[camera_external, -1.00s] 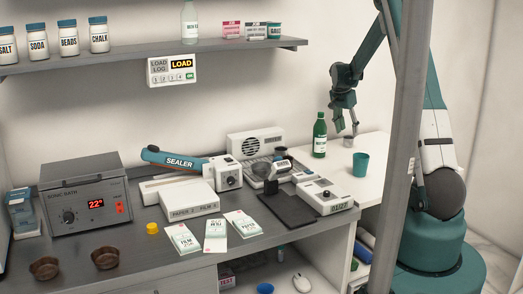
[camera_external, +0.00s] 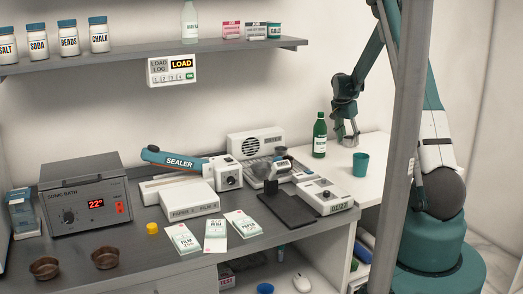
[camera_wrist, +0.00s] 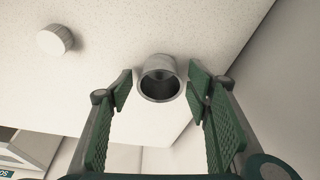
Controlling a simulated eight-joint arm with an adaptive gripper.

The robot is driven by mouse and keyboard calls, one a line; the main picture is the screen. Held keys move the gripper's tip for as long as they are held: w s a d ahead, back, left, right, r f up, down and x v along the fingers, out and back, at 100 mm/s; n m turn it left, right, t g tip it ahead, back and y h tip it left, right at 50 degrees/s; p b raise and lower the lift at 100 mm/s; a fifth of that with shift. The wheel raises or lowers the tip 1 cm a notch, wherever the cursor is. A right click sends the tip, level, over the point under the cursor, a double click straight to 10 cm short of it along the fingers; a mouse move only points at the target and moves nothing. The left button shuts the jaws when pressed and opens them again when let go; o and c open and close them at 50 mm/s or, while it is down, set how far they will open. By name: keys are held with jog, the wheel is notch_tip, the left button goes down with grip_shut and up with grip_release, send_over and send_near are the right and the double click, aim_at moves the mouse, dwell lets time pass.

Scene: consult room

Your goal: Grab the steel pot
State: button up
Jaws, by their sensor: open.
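The steel pot (camera_wrist: 158,79) is a small grey metal cylinder with a dark open mouth. In the wrist view it shows between the tips of my gripper (camera_wrist: 160,89), with a gap on each side. My gripper is open and empty, its green padded fingers to the left and right of the pot. In the external view my gripper (camera_external: 346,135) is low over the white side table (camera_external: 376,148), right at the pot, which is mostly hidden by the fingers there. I cannot tell how deep the fingers reach around it.
A green bottle (camera_external: 319,136) stands just left of my gripper, and a teal cup (camera_external: 361,164) stands close in front to the right. The wrist view shows a pale round object (camera_wrist: 54,41) at upper left. A grey counter (camera_external: 262,238) with devices lies to the left.

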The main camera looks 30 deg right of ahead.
jog(key=c, duration=0.9)
jog(key=shift+r, duration=5)
